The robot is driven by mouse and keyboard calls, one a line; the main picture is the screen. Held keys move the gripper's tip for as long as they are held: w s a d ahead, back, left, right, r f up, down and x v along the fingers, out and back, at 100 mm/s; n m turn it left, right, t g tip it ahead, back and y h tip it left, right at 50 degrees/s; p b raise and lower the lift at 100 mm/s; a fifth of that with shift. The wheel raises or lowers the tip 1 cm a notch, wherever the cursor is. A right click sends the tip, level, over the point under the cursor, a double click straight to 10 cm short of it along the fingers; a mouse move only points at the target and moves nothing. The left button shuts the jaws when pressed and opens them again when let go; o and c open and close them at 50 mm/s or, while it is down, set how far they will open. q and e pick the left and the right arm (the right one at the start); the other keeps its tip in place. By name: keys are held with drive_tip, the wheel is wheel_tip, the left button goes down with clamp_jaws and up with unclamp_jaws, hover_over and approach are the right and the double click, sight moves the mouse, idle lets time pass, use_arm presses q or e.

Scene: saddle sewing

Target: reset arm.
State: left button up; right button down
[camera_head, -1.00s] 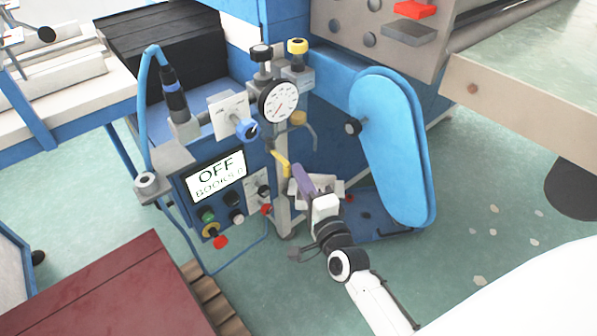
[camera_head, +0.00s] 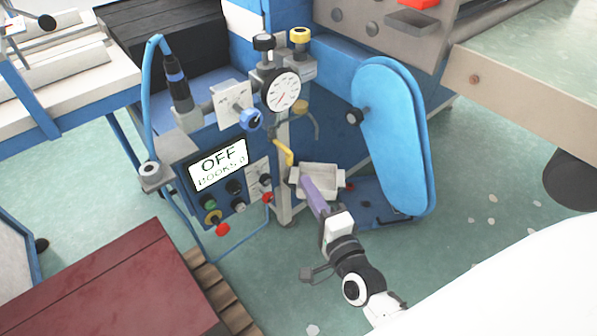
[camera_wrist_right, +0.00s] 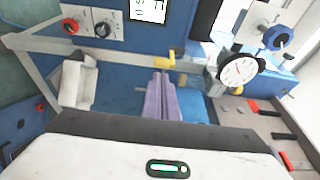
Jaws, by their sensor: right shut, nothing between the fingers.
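My right gripper (camera_head: 311,190) has purple fingers and comes in from the lower right in the head view. It is shut and empty, in front of the blue sewing machine (camera_head: 352,142). In the right wrist view the purple fingers (camera_wrist_right: 161,96) lie together, with a yellow lever (camera_wrist_right: 164,61) just past their tips. In the head view the yellow lever (camera_head: 283,151) is up and to the left of the fingers, apart from them. A small white bin (camera_head: 322,178) is behind the fingers.
A blue belt cover (camera_head: 392,135) stands to the right. A dark red box top (camera_head: 105,285) is at lower left. Green floor is open at lower middle.

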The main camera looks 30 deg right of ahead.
use_arm(q)
drive_tip(key=shift+f, duration=0.1)
use_arm(e)
drive_tip(key=shift+s+d+r, duration=0.1)
drive_tip(key=shift+s+d, duration=0.15)
drive_tip(key=shift+s, duration=0.6)
drive_tip(key=shift+s+d, duration=0.2)
drive_tip(key=shift+s, duration=0.65)
drive_tip(key=shift+a, duration=0.1)
